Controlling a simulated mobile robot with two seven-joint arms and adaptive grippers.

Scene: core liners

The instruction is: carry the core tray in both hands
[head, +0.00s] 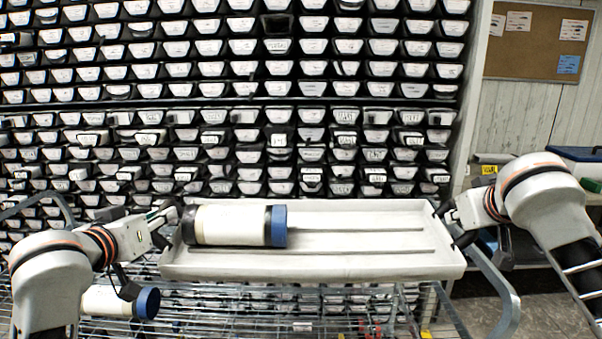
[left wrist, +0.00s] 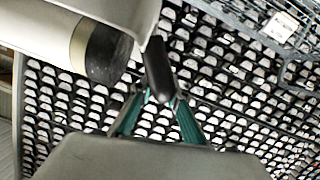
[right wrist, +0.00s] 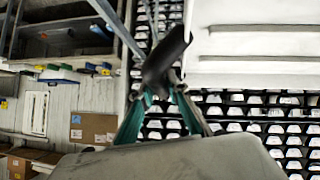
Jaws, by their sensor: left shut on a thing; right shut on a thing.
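The core tray (head: 340,266) is a long white tray with a low wall and thin ridges along its floor. It is held up in the middle of the head view and looks about level. A cream core liner (head: 232,225) with a dark end band and a blue cap lies in its left part. My left gripper (head: 178,212) is shut on a dark handle at the tray's left end. My right gripper (head: 445,215) is shut on the dark handle at the right end. The tray also shows in the right wrist view (right wrist: 250,45).
A wire cart (head: 240,310) stands below the tray, with another blue-capped liner (head: 120,302) at its left. A rack of labelled boxes (head: 250,90) fills the back. A cork board (head: 535,42) hangs at right, above a bench with bins. Some floor (head: 545,305) shows at lower right.

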